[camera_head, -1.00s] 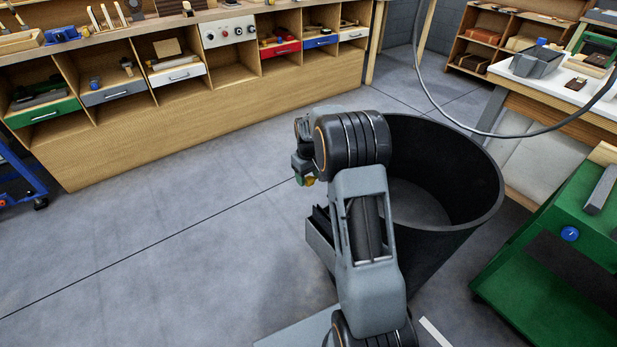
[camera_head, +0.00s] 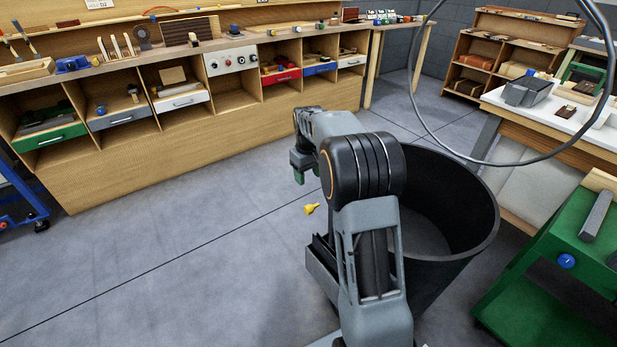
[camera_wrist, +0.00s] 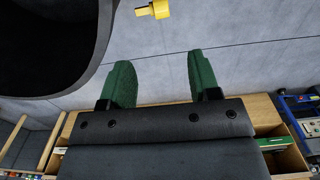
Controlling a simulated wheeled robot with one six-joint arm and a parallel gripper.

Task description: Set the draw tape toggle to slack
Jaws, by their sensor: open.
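I cannot pick out a draw tape toggle for certain in either view. A white panel with knobs and buttons (camera_head: 232,62) is set in the far bench front, too small to read. My gripper (camera_wrist: 160,82) has green fingers, spread apart with nothing between them. In the head view it (camera_head: 298,173) points down over open floor, left of the black bin and well short of the bench. A yellow piece (camera_head: 312,208) is below and apart from the fingers. It also shows beyond the fingertips in the wrist view (camera_wrist: 155,10); I cannot tell whether it touches the floor.
A large black bin (camera_head: 474,226) stands right beside my arm. A hanging cable (camera_head: 420,118) loops at the upper right. A green cart (camera_head: 548,275) and a white-topped table (camera_head: 535,112) are on the right.

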